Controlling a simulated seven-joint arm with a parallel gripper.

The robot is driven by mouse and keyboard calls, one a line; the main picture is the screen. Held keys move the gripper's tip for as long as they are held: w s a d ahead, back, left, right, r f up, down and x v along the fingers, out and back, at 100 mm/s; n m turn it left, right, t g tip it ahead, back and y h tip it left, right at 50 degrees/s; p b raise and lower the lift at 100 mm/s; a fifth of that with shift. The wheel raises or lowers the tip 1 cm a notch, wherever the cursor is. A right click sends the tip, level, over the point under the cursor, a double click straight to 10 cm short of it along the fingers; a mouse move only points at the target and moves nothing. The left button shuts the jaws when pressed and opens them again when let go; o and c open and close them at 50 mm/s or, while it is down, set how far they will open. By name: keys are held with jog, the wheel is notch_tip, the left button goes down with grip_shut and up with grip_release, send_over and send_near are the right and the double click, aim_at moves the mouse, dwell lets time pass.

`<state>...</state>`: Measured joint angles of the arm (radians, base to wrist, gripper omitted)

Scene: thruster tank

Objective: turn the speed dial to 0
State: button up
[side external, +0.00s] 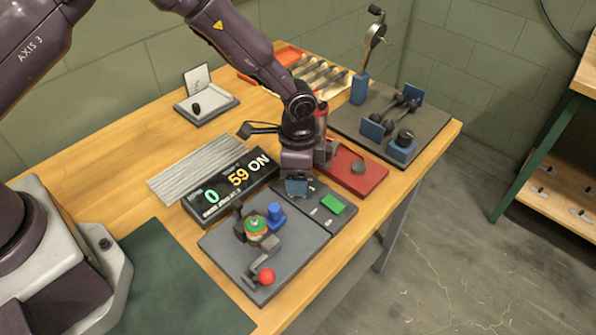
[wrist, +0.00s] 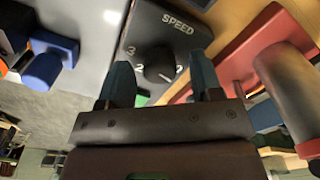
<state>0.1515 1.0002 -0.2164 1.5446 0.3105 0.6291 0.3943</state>
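The speed dial (wrist: 160,66) is a dark round knob on a dark panel (wrist: 150,28) marked SPEED, with the numerals 3 and 2 readable at its left in the wrist view. I cannot tell which number it points to. My gripper (wrist: 160,72) is open, its two blue-tipped fingers on either side of the dial in the picture, with gaps showing; contact is not visible. In the side view my gripper (side external: 297,187) points down over the back of the control panel (side external: 316,213) and hides the dial.
A display (side external: 232,187) reads 0, 59 and ON. A green switch (side external: 333,204) is on the same panel. A base with a red ball lever (side external: 265,276) and blue knob (side external: 275,212) stands in front. A red tray (side external: 368,178) lies close at the right.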

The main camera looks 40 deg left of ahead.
aim_at(282, 191)
notch_tip(282, 191, up, 13)
dwell(0.7)
jog(key=s+a+r+n+t, duration=0.2)
jog(key=s+a+r+n, duration=0.3)
jog(key=s, duration=0.7)
jog(key=s+a+r+n+t, duration=0.3)
jog(key=s+a+r+n, duration=0.2)
jog(key=s+a+r, duration=0.3)
jog(key=s+r, duration=0.4)
jog(key=r, duration=0.2)
jog(key=shift+s+a+n+t, duration=0.15)
jog(key=shift+a+n+t, duration=0.15)
jog(key=shift+a, duration=0.1)
